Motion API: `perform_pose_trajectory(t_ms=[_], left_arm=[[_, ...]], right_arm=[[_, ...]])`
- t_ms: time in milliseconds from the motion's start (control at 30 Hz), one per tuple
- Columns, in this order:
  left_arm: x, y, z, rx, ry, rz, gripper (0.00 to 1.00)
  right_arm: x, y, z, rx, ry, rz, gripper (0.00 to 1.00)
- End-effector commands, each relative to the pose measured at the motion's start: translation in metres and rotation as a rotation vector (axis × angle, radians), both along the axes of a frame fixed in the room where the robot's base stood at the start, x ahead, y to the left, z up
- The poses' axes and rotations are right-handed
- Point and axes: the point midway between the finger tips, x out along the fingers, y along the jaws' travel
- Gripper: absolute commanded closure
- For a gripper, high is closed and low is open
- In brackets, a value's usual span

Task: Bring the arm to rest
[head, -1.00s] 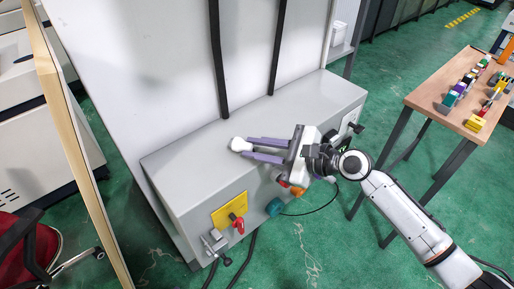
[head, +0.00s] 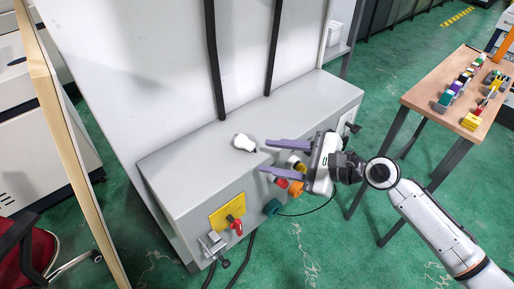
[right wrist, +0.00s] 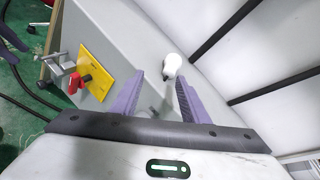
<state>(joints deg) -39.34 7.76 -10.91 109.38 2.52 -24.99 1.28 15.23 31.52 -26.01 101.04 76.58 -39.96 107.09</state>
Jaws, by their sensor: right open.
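My right gripper (head: 268,159) is open and empty in front of the grey machine ledge (head: 184,160). Its two purple fingers point left, towards a white bulb (head: 244,143) that lies on the ledge. The fingertips are apart from the bulb. In the right wrist view the bulb (right wrist: 173,64) shows beyond the gap between the open fingers (right wrist: 166,88). My right arm reaches in from the lower right of the head view. My left gripper is not in view.
A wooden table (head: 445,82) with several small coloured parts stands at the right. A red chair (head: 32,255) is at the lower left. Green floor lies between.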

Motion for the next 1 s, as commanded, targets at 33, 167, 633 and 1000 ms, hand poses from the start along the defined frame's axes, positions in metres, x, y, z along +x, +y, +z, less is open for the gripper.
perform_pose_trajectory(t_ms=[33, 167, 633, 1000], left_arm=[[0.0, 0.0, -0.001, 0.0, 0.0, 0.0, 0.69], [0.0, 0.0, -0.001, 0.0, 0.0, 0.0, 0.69], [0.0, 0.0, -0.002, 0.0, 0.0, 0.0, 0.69], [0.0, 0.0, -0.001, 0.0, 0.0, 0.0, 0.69]], right_arm=[[-0.004, -0.008, 0.006, 0.002, -0.007, -0.003, 0.59], [-0.015, -0.023, 0.018, 0.011, -0.016, -0.004, 0.59], [-0.026, -0.035, 0.02, -0.016, -0.06, -0.003, 0.59], [-0.101, -0.05, -0.143, -0.846, -0.617, 0.211, 0.59]])
